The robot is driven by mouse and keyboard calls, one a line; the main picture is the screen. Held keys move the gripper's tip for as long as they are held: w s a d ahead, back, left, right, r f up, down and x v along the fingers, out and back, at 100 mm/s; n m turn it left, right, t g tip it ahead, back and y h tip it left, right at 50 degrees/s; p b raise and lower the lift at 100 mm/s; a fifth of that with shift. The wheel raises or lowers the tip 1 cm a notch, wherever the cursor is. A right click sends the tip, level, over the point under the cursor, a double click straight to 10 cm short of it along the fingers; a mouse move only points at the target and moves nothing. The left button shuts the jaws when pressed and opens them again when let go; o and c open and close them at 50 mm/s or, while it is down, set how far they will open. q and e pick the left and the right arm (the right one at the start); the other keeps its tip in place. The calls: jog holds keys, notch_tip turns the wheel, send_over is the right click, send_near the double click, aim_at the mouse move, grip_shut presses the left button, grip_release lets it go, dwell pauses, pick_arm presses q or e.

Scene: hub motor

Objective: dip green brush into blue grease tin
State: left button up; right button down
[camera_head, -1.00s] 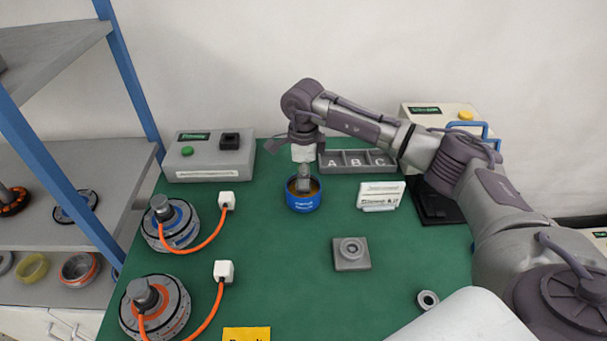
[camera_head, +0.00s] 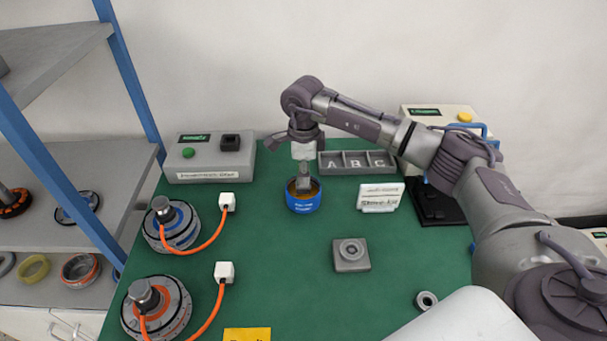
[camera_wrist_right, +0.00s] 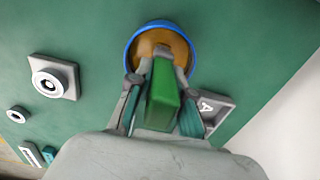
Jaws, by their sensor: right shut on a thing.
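The blue grease tin (camera_head: 303,205) stands on the green mat near the middle back, with brownish grease inside. It also shows in the right wrist view (camera_wrist_right: 133,45). My right gripper (camera_head: 304,180) points down over the tin. In the right wrist view it is shut on the green brush (camera_wrist_right: 163,95), which has a green block-like handle. The brush's far end overlaps the tin's opening. Its tip is hidden, so I cannot tell whether it touches the grease. My left gripper is not in view.
A grey A-B-C tray (camera_head: 358,170) stands just behind the tin, and a white card stand (camera_head: 380,197) to its right. A grey block with a ring (camera_head: 351,254) lies in front. Two motors with orange cables (camera_head: 172,225) are at left. Mat between them is clear.

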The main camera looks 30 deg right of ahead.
jog(key=shift+r+p, duration=2.05)
jog(key=shift+r, duration=1.6)
